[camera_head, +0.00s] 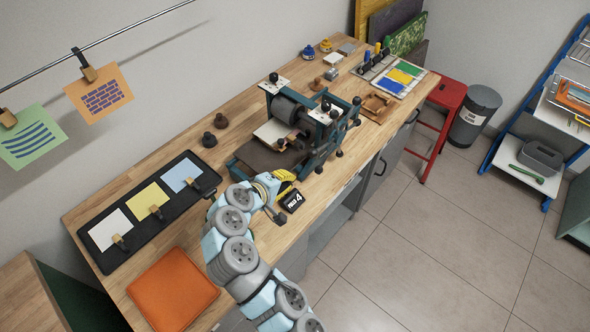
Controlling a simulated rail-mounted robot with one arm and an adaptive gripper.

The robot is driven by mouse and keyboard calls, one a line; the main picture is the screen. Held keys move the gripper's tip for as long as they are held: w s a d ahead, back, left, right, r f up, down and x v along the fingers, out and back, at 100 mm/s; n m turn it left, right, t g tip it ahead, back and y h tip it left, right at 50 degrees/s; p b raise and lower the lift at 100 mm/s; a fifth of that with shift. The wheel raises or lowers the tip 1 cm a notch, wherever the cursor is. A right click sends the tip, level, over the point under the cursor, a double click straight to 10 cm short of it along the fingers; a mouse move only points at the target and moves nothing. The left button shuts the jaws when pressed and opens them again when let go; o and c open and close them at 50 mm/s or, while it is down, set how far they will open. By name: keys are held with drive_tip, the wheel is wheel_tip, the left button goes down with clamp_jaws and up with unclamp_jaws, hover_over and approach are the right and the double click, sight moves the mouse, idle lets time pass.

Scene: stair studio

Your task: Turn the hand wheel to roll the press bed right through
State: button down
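The press (287,110) stands on the wooden bench, with teal side frames and a dark grey roller. Its flat bed (262,158) lies low between the frames, and a pale sheet or board (275,132) shows at the roller. Spokes with black knobs, apparently the hand wheel (333,140), are on the press's near right side. My arm comes up from the bottom to the press's near left. My gripper (273,205) is at its dark end, apart from the wheel; its fingers are too small to tell. Nothing is seen in it.
A black tray (150,231) with coloured cards and an orange pad (172,289) lie left. A red stool (445,105) and bin (474,116) stand right. The floor in front is clear.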

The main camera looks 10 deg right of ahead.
drive_tip(key=p, duration=0.2)
approach(316, 169)
drive_tip(key=shift+x, duration=4)
drive_tip(key=shift+w+a, duration=0.1)
